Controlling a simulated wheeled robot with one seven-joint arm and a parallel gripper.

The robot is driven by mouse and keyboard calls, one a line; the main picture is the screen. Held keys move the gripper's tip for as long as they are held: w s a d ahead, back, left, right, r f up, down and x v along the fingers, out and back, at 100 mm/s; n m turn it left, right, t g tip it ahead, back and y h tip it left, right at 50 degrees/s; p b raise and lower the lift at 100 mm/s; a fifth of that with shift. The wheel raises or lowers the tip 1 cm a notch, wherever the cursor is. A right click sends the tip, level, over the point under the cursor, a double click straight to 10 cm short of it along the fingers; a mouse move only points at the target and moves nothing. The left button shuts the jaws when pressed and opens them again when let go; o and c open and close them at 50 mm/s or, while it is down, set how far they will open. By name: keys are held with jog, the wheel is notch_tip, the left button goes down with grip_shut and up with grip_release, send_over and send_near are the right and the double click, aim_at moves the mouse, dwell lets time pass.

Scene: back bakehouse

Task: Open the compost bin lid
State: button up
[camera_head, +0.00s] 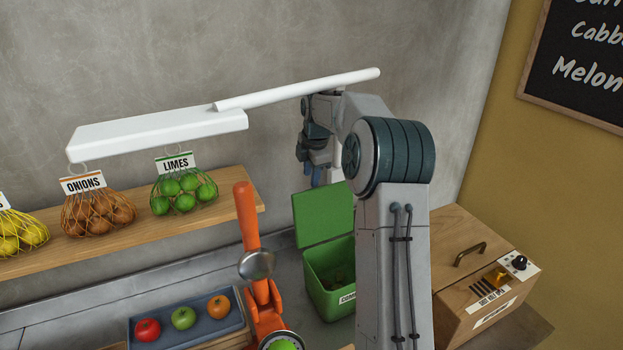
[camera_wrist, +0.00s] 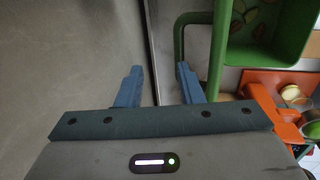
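The green compost bin (camera_head: 318,290) stands on the counter in the head view, partly hidden by my arm. Its green lid (camera_head: 322,216) is raised and stands upright at the back, and dark contents show inside. The bin's inside also shows at the top right of the wrist view (camera_wrist: 262,50), with the lid's green edge or handle (camera_wrist: 183,45) beside it. My gripper (camera_head: 314,178) is above the lid in the head view. In the wrist view my gripper (camera_wrist: 158,88) has its blue fingers apart with nothing between them.
An orange juicer (camera_head: 262,300) stands just left of the bin. A blue tray (camera_head: 190,338) with fruit lies farther left. A wooden shelf (camera_head: 130,232) with netted onions and limes is on the wall. A wooden box (camera_head: 470,250) stands to the right.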

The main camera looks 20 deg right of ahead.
jog(key=v, duration=0.9)
jog(key=shift+s, duration=0.15)
jog(key=shift+a+r, duration=0.1)
